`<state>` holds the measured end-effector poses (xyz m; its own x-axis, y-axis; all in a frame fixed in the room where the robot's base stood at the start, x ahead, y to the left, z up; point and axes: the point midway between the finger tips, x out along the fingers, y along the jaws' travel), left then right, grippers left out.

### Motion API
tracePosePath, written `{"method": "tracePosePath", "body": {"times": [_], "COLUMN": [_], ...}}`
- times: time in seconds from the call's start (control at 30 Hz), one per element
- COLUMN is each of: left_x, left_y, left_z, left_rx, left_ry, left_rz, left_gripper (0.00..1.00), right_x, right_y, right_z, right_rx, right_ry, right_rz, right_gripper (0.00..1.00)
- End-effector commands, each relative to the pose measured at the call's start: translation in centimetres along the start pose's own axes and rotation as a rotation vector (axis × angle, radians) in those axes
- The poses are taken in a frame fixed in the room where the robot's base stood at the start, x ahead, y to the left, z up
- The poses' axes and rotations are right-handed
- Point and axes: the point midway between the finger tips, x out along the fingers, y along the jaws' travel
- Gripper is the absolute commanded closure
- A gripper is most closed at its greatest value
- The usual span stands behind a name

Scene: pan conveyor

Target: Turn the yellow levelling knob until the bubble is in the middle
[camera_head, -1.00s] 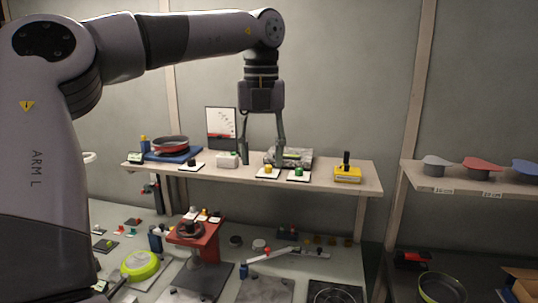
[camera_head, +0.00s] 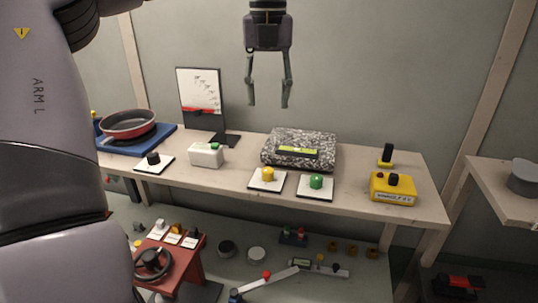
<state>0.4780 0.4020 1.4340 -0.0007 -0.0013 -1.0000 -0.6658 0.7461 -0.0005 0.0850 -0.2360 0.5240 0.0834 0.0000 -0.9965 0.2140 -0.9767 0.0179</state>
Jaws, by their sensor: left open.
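The yellow knob (camera_head: 267,174) stands on a small white plate (camera_head: 258,184) near the front edge of the upper shelf. Behind it a speckled stone block (camera_head: 318,139) carries a yellow-green level vial (camera_head: 298,151); the bubble is too small to make out. My left gripper (camera_head: 268,104) hangs pointing down, open and empty, in the air above and behind the knob, apart from everything. My right gripper is not in view.
A green knob (camera_head: 316,182) sits close right of the yellow one. A white box (camera_head: 206,155), a black knob (camera_head: 153,158) and a red pan (camera_head: 128,124) stand left. A yellow control box (camera_head: 391,188) stands right. Bare shelf lies between the green knob and that box.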

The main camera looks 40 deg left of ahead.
Motion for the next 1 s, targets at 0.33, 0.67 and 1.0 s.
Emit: {"method": "tracePosePath", "body": {"times": [0.33,0.67,1.0], "left_x": [6.2,13.1,16.8], "left_y": [0.1,0.1,0.1], "left_z": [-0.1,-0.1,-0.1], "left_rx": [0.002,0.000,0.000], "left_ry": [0.007,0.006,0.003], "left_rz": [0.002,0.002,0.001], "left_gripper": [0.57,0.57,0.57], "right_x": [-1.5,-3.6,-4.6], "right_y": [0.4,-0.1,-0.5], "right_z": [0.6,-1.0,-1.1], "right_rx": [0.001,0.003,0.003], "right_ry": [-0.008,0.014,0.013], "right_rz": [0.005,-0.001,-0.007], "right_gripper": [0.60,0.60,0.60]}}
